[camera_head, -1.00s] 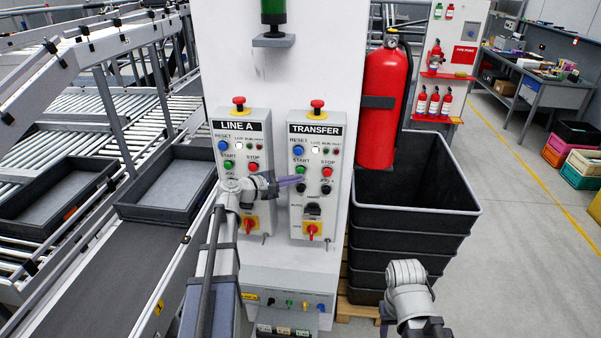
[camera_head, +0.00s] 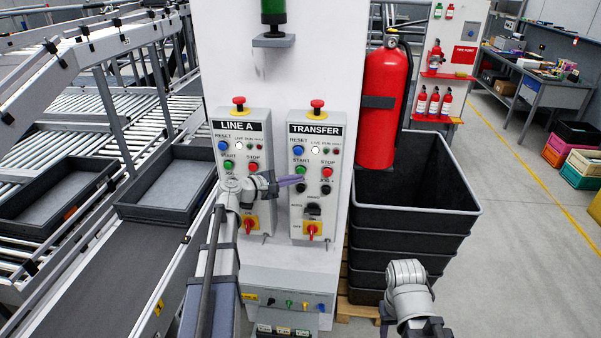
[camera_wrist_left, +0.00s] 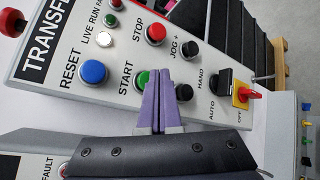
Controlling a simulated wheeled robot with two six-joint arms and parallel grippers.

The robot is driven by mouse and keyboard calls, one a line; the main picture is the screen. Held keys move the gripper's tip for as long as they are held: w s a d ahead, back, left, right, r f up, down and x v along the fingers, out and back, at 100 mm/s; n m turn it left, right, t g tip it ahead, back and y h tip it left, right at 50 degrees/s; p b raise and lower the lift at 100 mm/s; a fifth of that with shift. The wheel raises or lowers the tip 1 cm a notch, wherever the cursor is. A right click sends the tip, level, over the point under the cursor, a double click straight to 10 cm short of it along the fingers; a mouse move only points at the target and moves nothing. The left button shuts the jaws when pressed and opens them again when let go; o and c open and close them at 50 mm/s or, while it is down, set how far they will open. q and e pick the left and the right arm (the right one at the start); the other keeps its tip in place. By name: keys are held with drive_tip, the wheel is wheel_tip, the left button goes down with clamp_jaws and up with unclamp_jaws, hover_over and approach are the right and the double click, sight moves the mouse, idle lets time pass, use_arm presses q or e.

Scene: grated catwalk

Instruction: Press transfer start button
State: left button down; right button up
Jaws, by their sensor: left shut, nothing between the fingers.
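The TRANSFER panel (camera_head: 334,205) is on the white column, right of the LINE A panel. Its green START button (camera_head: 299,169) is at the left of its row, with the red STOP button (camera_head: 327,172) to its right. My left gripper (camera_head: 300,179) is shut and empty, its purple fingertips just below START in the head view. In the left wrist view the closed fingers (camera_wrist_left: 158,85) overlap the edge of the green START button (camera_wrist_left: 142,78) and partly hide it. I cannot tell whether they touch it. My right arm shows at the lower right, but its fingers are not visible.
The LINE A panel (camera_head: 260,207) is behind my left wrist. A blue RESET button (camera_wrist_left: 94,72) sits beside START. A red fire extinguisher (camera_head: 383,108) and stacked black crates (camera_head: 418,200) stand to the right. Conveyors with grey trays (camera_head: 166,190) are on the left.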

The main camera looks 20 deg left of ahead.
use_arm(q)
drive_tip(key=shift+w, duration=0.1)
drive_tip(key=shift+w+a, duration=0.1)
drive_tip(key=shift+w, duration=0.2)
drive_tip(key=shift+w+a, duration=0.2)
drive_tip(key=shift+w, duration=0.6)
idle(1.0)
drive_tip(key=shift+s, duration=0.1)
drive_tip(key=shift+s+d, duration=0.15)
drive_tip(key=shift+s, duration=0.4)
drive_tip(key=shift+s+d, duration=0.15)
drive_tip(key=shift+s, duration=0.4)
